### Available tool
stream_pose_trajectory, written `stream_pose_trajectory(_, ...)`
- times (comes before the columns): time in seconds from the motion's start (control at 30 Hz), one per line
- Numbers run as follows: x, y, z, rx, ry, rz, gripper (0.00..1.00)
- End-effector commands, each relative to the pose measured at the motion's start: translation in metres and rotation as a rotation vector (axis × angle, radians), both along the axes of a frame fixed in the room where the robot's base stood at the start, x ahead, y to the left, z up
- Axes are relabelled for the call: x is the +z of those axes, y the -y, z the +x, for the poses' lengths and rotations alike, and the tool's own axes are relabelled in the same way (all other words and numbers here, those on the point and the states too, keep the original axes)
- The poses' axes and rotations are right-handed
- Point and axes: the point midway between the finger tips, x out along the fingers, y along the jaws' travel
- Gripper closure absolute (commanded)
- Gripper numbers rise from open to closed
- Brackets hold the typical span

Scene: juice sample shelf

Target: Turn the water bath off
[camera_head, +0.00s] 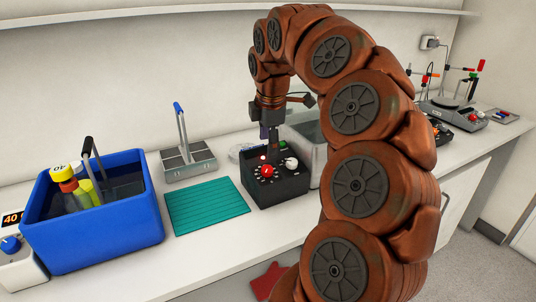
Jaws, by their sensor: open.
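A black control box (282,190) stands on the bench near the middle, with a round dial, a pale knob (291,162) and a lit red spot (266,171) on its top. A grey, see-through-sided tank (312,150) stands just behind it, partly hidden by my arm. My gripper (271,158) is open and points down over the box's top. Whether it touches a control cannot be told. At far left, a white unit (22,270) with a lit "40" display and a blue knob (10,244) stands beside a blue tub (110,235) holding liquid and bottles.
A teal mat (206,206) lies between the tub and the box. A metal rack (188,162) with a blue-topped handle stands behind the mat. Other instruments (455,112) stand at right. A red thing (268,280) shows below the bench's front edge.

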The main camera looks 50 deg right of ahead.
Motion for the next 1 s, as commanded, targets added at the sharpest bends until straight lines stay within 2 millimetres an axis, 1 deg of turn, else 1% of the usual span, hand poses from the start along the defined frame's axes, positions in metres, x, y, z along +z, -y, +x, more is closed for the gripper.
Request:
stream_pose_trajectory(0.03, 0.006, 0.0, -0.001, -0.001, 0.002, -0.002, 0.4)
stream_pose_trajectory(0.1, 0.013, -0.001, -0.002, -0.001, 0.001, -0.002, 0.4)
stream_pose_trajectory(0.3, 0.022, -0.003, -0.005, 0.0, 0.0, -0.001, 0.4)
stream_pose_trajectory(0.87, 0.023, -0.004, -0.005, 0.0, -0.001, 0.0, 0.4)
stream_pose_trajectory(0.93, 0.023, -0.005, -0.005, 0.0, -0.001, 0.001, 0.4)
stream_pose_trajectory(1.0, 0.023, -0.013, -0.004, -0.003, 0.0, 0.005, 0.4)
